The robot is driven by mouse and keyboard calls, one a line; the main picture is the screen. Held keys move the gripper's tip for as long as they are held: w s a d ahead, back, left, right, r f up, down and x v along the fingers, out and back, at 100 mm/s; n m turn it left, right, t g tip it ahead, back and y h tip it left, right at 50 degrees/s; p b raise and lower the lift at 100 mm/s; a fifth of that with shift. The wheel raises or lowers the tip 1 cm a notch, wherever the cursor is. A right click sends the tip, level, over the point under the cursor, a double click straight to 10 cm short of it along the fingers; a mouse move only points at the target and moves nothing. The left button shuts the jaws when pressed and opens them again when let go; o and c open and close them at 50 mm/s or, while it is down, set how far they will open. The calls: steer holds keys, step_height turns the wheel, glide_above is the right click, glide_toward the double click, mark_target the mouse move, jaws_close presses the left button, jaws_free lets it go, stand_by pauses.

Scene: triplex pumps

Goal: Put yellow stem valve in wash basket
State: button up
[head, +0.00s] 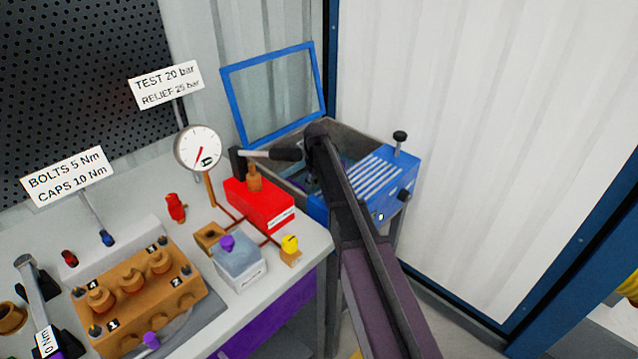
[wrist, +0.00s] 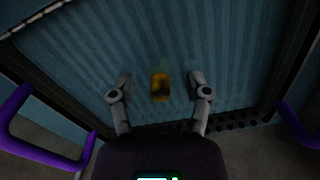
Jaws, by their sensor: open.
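In the wrist view my gripper (wrist: 160,82) is open, its two fingers apart. A small yellow-brown piece (wrist: 160,86), dark at its lower end, shows between the fingers with a gap on each side; it looks like the yellow stem valve, but it is blurred and dim. Behind it is a ribbed blue-grey surface (wrist: 215,45). Purple handles, apparently the wash basket's (wrist: 45,152), show at left and right. In the head view my arm reaches into the open blue parts washer (head: 400,165); my gripper is hidden there, and only a bit of purple shows inside.
The washer's blue-framed lid (head: 275,95) stands raised behind. Left of my arm, the bench (head: 310,250) holds a red box (head: 258,205), a pressure gauge (head: 198,148), a grey block with a purple knob (head: 240,265), a yellow-topped brass fitting (head: 290,246) and a brass pump block (head: 150,300).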

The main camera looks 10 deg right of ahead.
mark_target(316, 179)
steer(key=shift+r, duration=0.2)
step_height(316, 179, up, 12)
steer(key=p, duration=1.2)
stand_by(0.3)
stand_by(0.4)
